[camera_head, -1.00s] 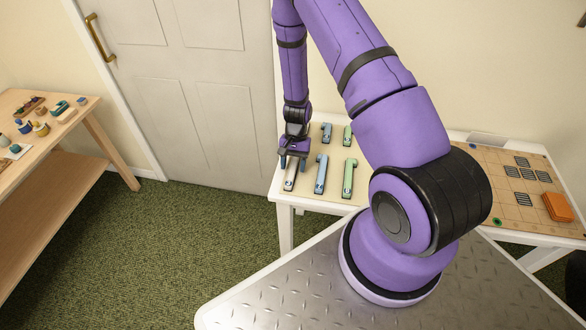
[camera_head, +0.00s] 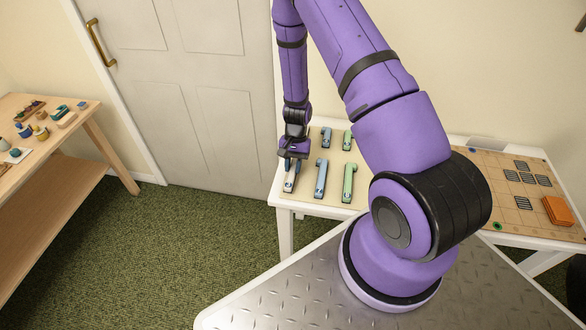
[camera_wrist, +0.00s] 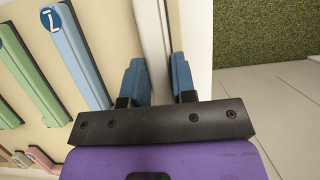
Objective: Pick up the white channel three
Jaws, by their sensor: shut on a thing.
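The white channel (camera_head: 289,184) is at the left end of the small white table, with its far part hidden by my fingers. My gripper (camera_head: 291,165) points down over it and is shut on it. In the wrist view the white channel (camera_wrist: 152,35) runs up between the two blue fingertips (camera_wrist: 158,78). I cannot tell whether it is clear of the board. A blue channel (camera_head: 320,179) and a green channel (camera_head: 349,183) lie to its right, apart from it.
Smaller blue (camera_head: 326,138) and green (camera_head: 347,140) pieces lie behind. A board with dark grilles and an orange block (camera_head: 557,210) is at the right. A wooden table (camera_head: 60,180) with small items stands at the left. Green carpet between is clear.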

